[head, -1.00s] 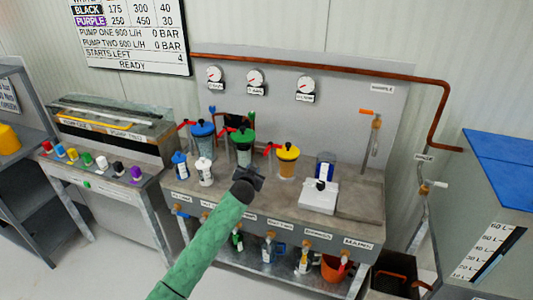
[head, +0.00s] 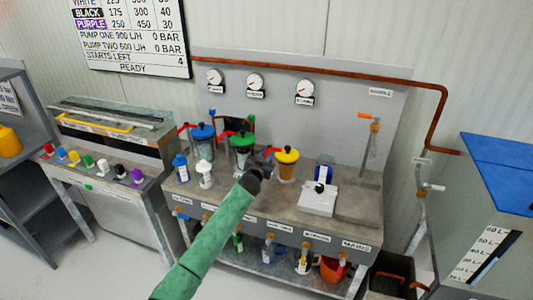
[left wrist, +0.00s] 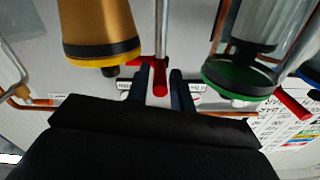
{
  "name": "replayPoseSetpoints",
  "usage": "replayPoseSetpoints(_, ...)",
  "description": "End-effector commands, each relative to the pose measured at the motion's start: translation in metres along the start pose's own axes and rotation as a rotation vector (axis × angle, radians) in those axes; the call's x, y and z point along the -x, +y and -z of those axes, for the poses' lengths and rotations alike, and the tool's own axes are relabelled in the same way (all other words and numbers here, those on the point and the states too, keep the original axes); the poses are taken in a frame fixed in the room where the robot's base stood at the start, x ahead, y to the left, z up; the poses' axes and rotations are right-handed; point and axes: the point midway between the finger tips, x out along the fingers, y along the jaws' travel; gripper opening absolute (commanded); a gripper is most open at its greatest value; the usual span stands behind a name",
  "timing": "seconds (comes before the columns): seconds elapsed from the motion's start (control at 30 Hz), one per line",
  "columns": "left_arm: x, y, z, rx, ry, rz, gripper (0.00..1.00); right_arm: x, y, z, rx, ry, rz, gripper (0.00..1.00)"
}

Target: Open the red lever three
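The red lever three (head: 271,149) sticks out to the left of the yellow-topped pump (head: 287,165); my gripper partly hides it. In the left wrist view, a red lever (left wrist: 159,86) hangs between the yellow-rimmed pump (left wrist: 100,40) and the green-rimmed one (left wrist: 240,75). My left gripper (head: 264,163) is at this lever. In the left wrist view its two dark fingers (left wrist: 157,82) are apart, one on each side of the lever's end; contact cannot be told. My right gripper is not in view.
Red levers also stand by the green-topped pump (head: 242,146) and the blue-topped pump (head: 203,138). Small blue (head: 181,167) and white (head: 205,172) bottles stand in front. A white box (head: 318,200) is to the right. Three gauges (head: 255,83) hang on the back panel.

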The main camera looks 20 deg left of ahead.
Motion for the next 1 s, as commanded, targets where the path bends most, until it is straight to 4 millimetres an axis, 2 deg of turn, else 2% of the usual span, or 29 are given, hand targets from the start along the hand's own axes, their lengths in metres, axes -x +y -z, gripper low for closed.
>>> replayPoseSetpoints(0.13,-0.0094,-0.0004,0.0007,0.000,-0.001,0.001,0.23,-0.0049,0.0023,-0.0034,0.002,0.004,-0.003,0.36)
replayPoseSetpoints(0.43,-0.0113,-0.0001,-0.0005,0.000,-0.001,0.000,0.23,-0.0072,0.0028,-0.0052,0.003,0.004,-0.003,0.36)
replayPoseSetpoints(0.47,-0.0113,-0.0002,-0.0005,0.000,-0.001,0.000,0.21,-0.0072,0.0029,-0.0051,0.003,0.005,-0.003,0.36)
replayPoseSetpoints(0.57,-0.0112,-0.0002,-0.0004,0.000,-0.001,0.000,0.02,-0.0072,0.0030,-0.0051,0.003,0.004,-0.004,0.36)
replayPoseSetpoints(0.6,-0.0112,-0.0002,-0.0004,0.000,-0.001,0.000,0.00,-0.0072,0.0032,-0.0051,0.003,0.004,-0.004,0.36)
replayPoseSetpoints(1.0,-0.0087,-0.0083,-0.0007,-0.001,0.001,-0.009,0.00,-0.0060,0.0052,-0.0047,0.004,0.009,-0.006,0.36)
